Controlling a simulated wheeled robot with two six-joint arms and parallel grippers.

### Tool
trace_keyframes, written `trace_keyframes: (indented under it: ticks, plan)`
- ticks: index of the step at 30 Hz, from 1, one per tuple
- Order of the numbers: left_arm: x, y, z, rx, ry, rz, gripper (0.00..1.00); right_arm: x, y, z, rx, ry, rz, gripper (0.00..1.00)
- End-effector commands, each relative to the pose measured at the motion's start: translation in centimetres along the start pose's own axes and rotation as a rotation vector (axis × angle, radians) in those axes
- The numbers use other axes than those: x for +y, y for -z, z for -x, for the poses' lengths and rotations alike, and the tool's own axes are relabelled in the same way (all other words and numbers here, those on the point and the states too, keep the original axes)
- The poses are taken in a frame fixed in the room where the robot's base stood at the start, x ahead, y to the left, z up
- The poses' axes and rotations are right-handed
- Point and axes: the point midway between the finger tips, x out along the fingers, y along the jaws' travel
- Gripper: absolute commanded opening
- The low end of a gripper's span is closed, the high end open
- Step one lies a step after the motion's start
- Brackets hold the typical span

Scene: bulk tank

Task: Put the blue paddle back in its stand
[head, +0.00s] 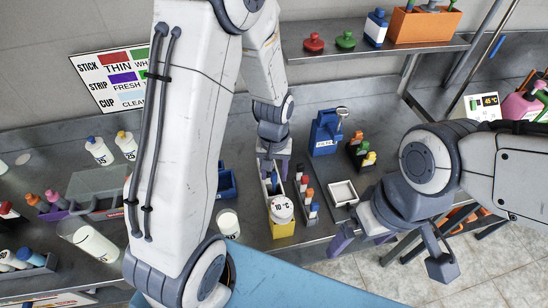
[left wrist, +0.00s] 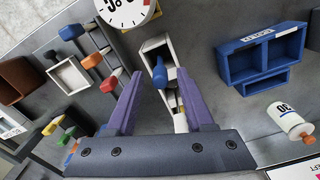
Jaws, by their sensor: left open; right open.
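A small blue upright piece, which looks like the blue paddle's handle (head: 274,183), stands in a narrow white-walled holder with a yellow front (head: 283,230). In the left wrist view the blue handle (left wrist: 160,73) shows between the fingertips, inside the white holder (left wrist: 155,42). The paddle's lower part is hidden. My left gripper (head: 276,167) is open, pointing down over the holder, its purple fingers either side of the handle. I cannot tell whether they touch it. My right gripper (head: 391,256) is open and empty, off the counter's front edge at the right.
A round dial (head: 282,208) sits at the holder's front. A rack of coloured-cap pieces (head: 308,193) and a white square tray (head: 343,193) stand to its right. A blue two-part bin (left wrist: 262,55) and white bottle (head: 229,224) stand to its left. A blue container (head: 325,133) is behind.

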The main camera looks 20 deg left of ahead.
Motion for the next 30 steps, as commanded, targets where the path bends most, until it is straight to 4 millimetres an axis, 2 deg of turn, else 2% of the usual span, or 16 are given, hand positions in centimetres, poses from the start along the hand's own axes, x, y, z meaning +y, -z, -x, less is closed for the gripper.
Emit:
trace_keyframes:
  ticks: [3, 9, 14, 17, 20, 24, 27, 30]
  plan:
    - [0.1, 0.2, 2.6, 0.009, -0.003, 0.000, 0.53, 0.0, 0.0, -0.5, 0.000, 0.000, 0.000, 1.00]
    - [0.0, 0.1, 6.3, 0.005, -0.002, 0.000, 0.53, 0.1, -0.1, -1.0, 0.000, 0.000, 0.001, 1.00]
    - [0.1, 0.0, 8.0, 0.003, -0.001, -0.003, 0.53, 0.1, -0.1, -1.1, 0.000, 0.000, 0.001, 1.00]
    - [1.3, -1.4, 9.1, 0.006, -0.006, -0.068, 0.53, 0.1, -0.1, -1.1, 0.000, 0.000, 0.001, 1.00]
    - [4.0, -5.1, 10.8, 0.013, -0.023, -0.235, 0.53, 0.1, -0.1, -1.1, 0.000, 0.000, 0.001, 1.00]
    - [6.9, -12.4, 12.8, 0.020, -0.053, -0.545, 0.53, 0.1, -0.1, -1.1, 0.000, 0.000, 0.001, 1.00]
    - [7.3, -16.7, 13.5, 0.020, -0.072, -0.732, 0.53, 0.1, -0.1, -1.1, 0.000, 0.000, 0.001, 1.00]
    - [7.2, -19.5, 13.8, 0.019, -0.086, -0.856, 0.53, 0.1, -0.1, -1.1, 0.000, 0.000, 0.001, 1.00]
